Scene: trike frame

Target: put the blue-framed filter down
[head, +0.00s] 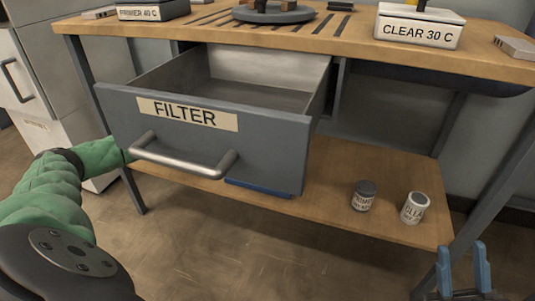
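A blue edge, likely of the blue-framed filter (258,188), shows just below the drawer front. The rest of it is hidden behind the drawer, and I cannot tell whether it touches the lower shelf. My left arm comes in from the left and passes behind the drawer's left side; its gripper is hidden, so its hold on the filter cannot be seen. My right gripper (463,256) is at the bottom right, fingers apart and empty, away from the filter.
The grey drawer (270,152) labelled FILTER is pulled out and looks empty inside. Two small cans, one dark-lidded (364,196) and one white (415,208), stand on the lower shelf (385,228) at right. The bench top (330,35) holds labelled boxes. A table leg stands near my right gripper.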

